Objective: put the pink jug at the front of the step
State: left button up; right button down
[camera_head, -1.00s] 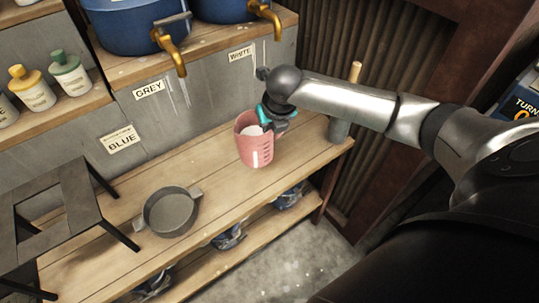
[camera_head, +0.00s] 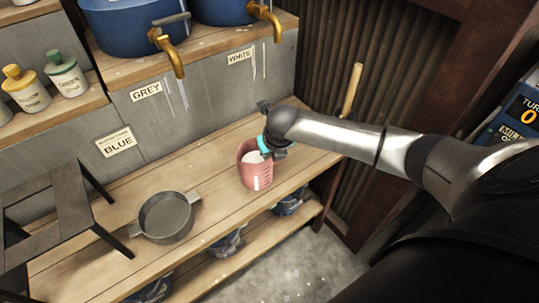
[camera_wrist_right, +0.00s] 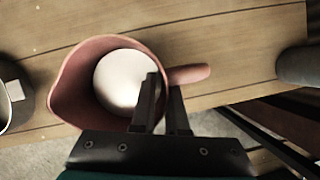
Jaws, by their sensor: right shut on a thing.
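The pink jug (camera_head: 254,174) has measuring marks on its side and white contents. It is upright at the wooden step (camera_head: 110,258), close to the step's front edge. I cannot tell if its base touches the planks. My right gripper (camera_head: 270,148) is shut on the jug at its handle side. In the right wrist view, the jug (camera_wrist_right: 72,82) is seen from above with its handle pointing right. The right fingers (camera_wrist_right: 165,105) are at the rim where the handle begins and hide part of it. My left gripper is not in view.
A grey two-handled pan (camera_head: 165,218) stands left of the jug, with a dark metal stand (camera_head: 65,215) farther left. Blue tubs with brass taps (camera_head: 170,50) stand on the higher shelf. A wooden handle (camera_head: 352,88) rises behind my right arm.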

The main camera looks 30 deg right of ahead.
jog(key=shift+w, duration=0.1)
jog(key=c, duration=0.9)
grip_release()
jog(key=shift+f, duration=0.1)
jog(key=p+v, duration=0.4)
jog(key=v, duration=0.8)
jog(key=shift+a, duration=0.1)
